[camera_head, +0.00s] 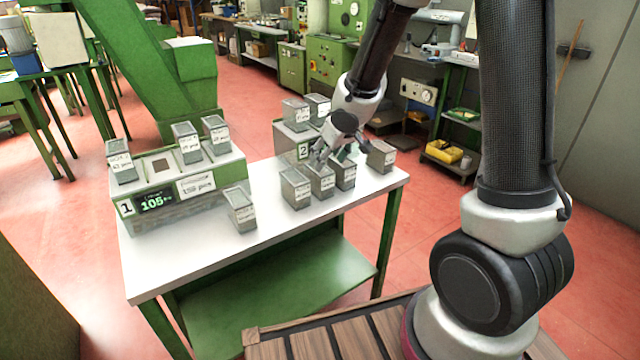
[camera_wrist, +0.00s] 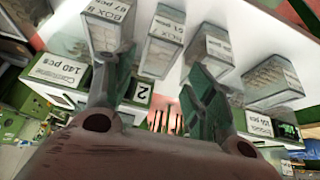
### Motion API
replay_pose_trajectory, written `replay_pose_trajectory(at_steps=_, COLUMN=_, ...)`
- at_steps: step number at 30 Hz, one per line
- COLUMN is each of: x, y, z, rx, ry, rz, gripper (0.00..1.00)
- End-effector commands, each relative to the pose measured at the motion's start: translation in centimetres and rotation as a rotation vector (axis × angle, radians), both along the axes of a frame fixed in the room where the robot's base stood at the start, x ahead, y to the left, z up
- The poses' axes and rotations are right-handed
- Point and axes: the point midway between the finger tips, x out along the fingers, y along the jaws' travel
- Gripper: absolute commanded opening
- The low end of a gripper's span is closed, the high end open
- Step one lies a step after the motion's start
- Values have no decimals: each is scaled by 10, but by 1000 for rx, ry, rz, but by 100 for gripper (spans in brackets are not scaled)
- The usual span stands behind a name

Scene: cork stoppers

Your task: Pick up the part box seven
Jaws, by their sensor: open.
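My gripper (camera_head: 332,154) is open above the row of clear boxes in front of the unit marked 2. In the wrist view its two green-grey fingers stand apart with nothing held between them (camera_wrist: 155,75). The row holds a left box (camera_head: 295,188), a second box (camera_head: 321,181), a third box (camera_head: 344,174) and a right box (camera_head: 381,156), all upright with white labels. The wrist view shows box labels up close, on one box (camera_wrist: 110,22) and its neighbour (camera_wrist: 165,35). I cannot read for sure which one is box seven. My fingers hide parts of the boxes.
The white table (camera_head: 190,265) has a clear front edge. The unit marked 1 (camera_head: 180,205) carries several boxes and a lit display; one box (camera_head: 240,209) stands before it. The unit marked 2 (camera_head: 285,143) with boxes on top stands close behind my gripper.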

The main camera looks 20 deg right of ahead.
Motion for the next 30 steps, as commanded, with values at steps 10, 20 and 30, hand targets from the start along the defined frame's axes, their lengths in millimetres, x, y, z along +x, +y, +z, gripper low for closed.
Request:
replay_pose_trajectory(at_steps=10, x=18, y=7, z=-28, rx=25, ry=0, rz=-27, gripper=55)
replay_pose_trajectory(at_steps=20, x=35, y=12, z=-59, rx=24, ry=-3, rz=-26, gripper=55)
replay_pose_trajectory(at_steps=30, x=62, y=19, z=-96, rx=24, ry=-3, rz=-26, gripper=55)
